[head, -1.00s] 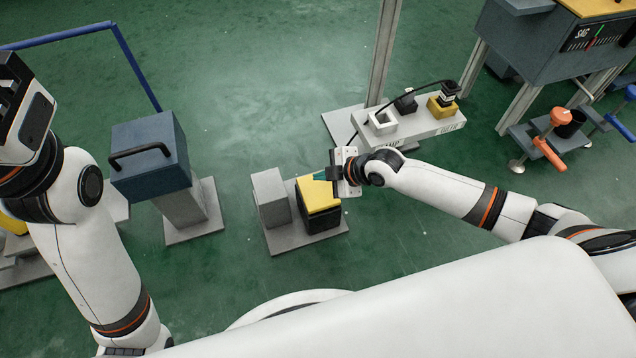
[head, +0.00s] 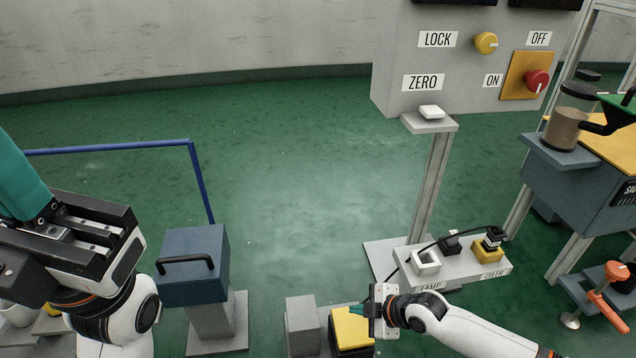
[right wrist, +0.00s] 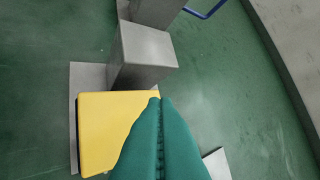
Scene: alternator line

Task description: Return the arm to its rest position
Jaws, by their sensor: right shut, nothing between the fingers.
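My right gripper (head: 358,310) is in the lower middle of the head view, by the yellow-topped black block (head: 352,327). Its teal fingers are pressed together with nothing between them; they also show in the right wrist view (right wrist: 160,104), over the edge of the yellow top (right wrist: 103,125). I cannot tell whether they touch it. My left gripper (head: 22,185) is at the left edge of the head view, raised and partly cut off. Only a teal finger part shows, so its opening is unclear.
A grey block (head: 302,325) stands left of the yellow-topped block. A blue box with a black handle (head: 195,262) stands farther left. A shelf (head: 462,270) with small sockets and a cable is just beyond my right gripper. A control panel (head: 455,60) stands behind. Green floor (head: 300,200) is open mid-view.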

